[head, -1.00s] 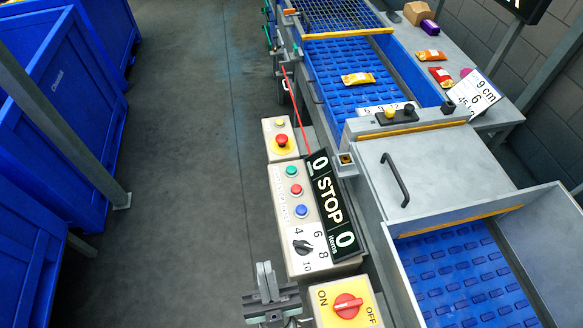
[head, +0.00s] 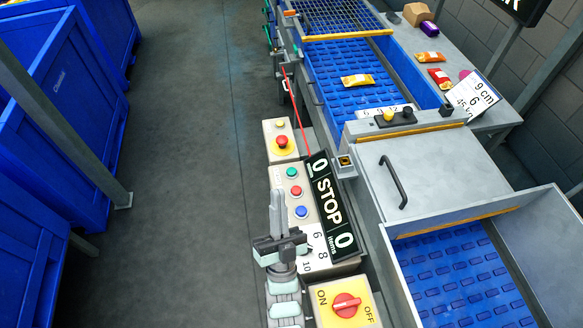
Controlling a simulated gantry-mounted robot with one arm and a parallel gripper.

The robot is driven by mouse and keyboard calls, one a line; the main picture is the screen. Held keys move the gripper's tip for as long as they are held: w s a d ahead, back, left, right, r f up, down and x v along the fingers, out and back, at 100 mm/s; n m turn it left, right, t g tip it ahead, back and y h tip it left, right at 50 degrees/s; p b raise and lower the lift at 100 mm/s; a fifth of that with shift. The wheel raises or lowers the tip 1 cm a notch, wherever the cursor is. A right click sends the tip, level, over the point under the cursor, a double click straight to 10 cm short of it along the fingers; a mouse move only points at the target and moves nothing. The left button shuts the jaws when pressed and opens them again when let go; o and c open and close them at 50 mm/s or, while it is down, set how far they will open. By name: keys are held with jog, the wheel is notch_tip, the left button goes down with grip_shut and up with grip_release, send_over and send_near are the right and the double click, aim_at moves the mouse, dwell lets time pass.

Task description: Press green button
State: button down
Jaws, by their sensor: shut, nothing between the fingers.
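The green button (head: 291,173) is the top one in a column on a pale control box, above a red button (head: 296,190) and a blue button (head: 301,212). My gripper (head: 277,200) is shut and empty. In the picture its fingertips lie left of the blue button and below the green one, apart from the green button. My gripper hides the box's left edge and most of the black dial. A black display (head: 328,200) reading "0 STOP 0 items" stands right of the buttons.
A red emergency stop (head: 282,142) sits on a box beyond the buttons. A red ON/OFF switch (head: 346,304) is nearer me. A conveyor (head: 345,98) carrying an orange packet (head: 357,80) runs along the right.

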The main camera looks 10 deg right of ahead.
jog(key=w+d+f+m+g+p, duration=0.1)
jog(key=w+d+m+g+p, duration=0.2)
jog(key=w, duration=0.5)
jog(key=w+d+f+m+g, duration=0.2)
jog(key=w+d+m+g, duration=0.2)
jog(key=w, duration=0.5)
jog(key=m+g+y+p, duration=0.6)
jog(key=m+g, duration=0.5)
jog(key=g, duration=0.1)
send_over(293, 173)
notch_tip(293, 173, down, 5)
jog(key=shift+f, duration=0.25)
jog(key=shift+b, duration=0.35)
notch_tip(293, 173, down, 7)
jog(key=b, duration=0.5)
jog(key=shift+f, duration=0.85)
